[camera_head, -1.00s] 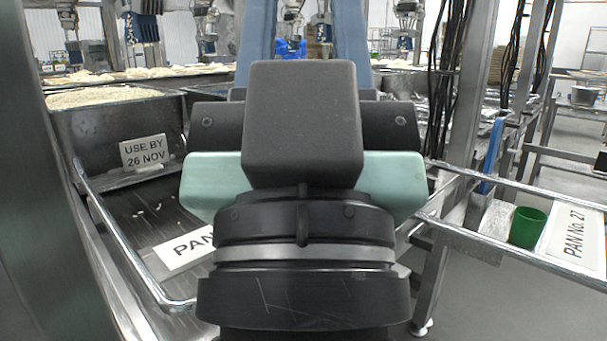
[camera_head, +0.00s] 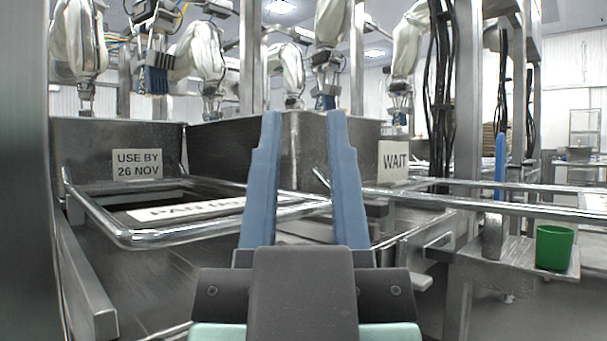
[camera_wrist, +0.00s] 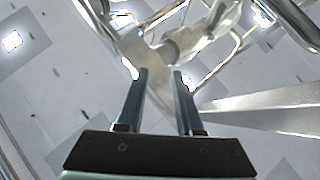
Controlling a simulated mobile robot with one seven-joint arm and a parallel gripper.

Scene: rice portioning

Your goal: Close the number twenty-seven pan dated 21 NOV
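My gripper (camera_head: 305,115) is open and empty, its two blue fingers pointing up in the middle of the head view. It also shows in the wrist view (camera_wrist: 161,73), with nothing between the fingers. At the left is a steel pan (camera_head: 85,140) with a card reading "USE BY 26 NOV" (camera_head: 138,165). A railed tray or lid (camera_head: 140,238) in front of it bears a "PAN No." card (camera_head: 185,210), its number unreadable. At the right, a second railed tray or lid (camera_head: 480,208) extends to the picture edge. No "21 NOV" card shows.
A "WAIT" card (camera_head: 395,161) is on the steel wall behind my right finger. A green cup (camera_head: 554,247) stands on a small shelf (camera_head: 500,272) with a blue upright handle (camera_head: 500,165). Posts with black cables (camera_head: 440,90) rise behind. Other robot arms hang at the back.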

